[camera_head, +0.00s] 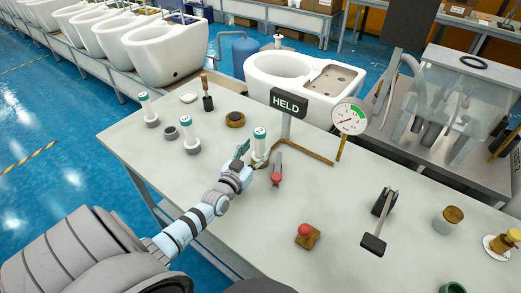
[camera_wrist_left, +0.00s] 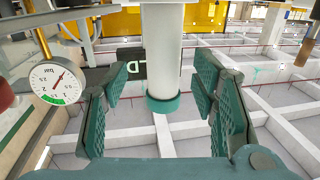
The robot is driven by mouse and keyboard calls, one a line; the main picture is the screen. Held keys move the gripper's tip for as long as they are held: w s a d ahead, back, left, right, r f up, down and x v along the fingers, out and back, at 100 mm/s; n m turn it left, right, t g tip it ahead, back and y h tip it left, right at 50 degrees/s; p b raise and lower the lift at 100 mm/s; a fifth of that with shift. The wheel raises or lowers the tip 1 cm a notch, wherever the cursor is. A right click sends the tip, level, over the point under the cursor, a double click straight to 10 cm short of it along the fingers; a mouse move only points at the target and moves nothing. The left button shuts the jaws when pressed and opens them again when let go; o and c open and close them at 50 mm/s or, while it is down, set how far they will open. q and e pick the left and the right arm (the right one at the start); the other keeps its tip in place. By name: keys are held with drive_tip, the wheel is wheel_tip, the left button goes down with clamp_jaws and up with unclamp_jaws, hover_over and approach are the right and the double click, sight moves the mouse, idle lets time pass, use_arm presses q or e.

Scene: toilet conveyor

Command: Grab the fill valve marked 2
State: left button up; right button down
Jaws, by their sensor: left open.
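Three white fill valves with green caps stand upright on the grey table: one at the far left (camera_head: 146,108), one in the middle (camera_head: 190,136) and one at the right (camera_head: 260,146). The cap marks are too small for me to read the numbers surely. My left gripper (camera_head: 249,158) is open beside the right valve. In the left wrist view, a white valve body with a green cap (camera_wrist_left: 163,60) shows between the spread fingers of my left gripper (camera_wrist_left: 160,108). I see no finger closed on it. My right gripper is not in view.
A HELD sign (camera_head: 286,103) and a dial gauge (camera_head: 349,118) stand close behind the right valve. A red-tipped tool (camera_head: 277,178) lies just right of it. A red button (camera_head: 306,231) and a black lever (camera_head: 375,241) are nearer the front. White toilet bowls (camera_head: 165,48) stand behind.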

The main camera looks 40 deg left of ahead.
sight(257, 145)
use_arm(q)
drive_tip(key=w+b, duration=0.1)
drive_tip(key=w, duration=0.1)
drive_tip(key=w+a+b, duration=0.1)
drive_tip(key=w, duration=0.1)
drive_tip(key=shift+f+b, duration=0.2)
drive_tip(key=shift+b, duration=0.2)
drive_tip(key=shift+w+r, duration=0.1)
drive_tip(key=shift+r, duration=0.05)
clamp_jaws()
drive_tip(key=shift+r+p, duration=0.2)
drive_tip(key=shift+p, duration=0.1)
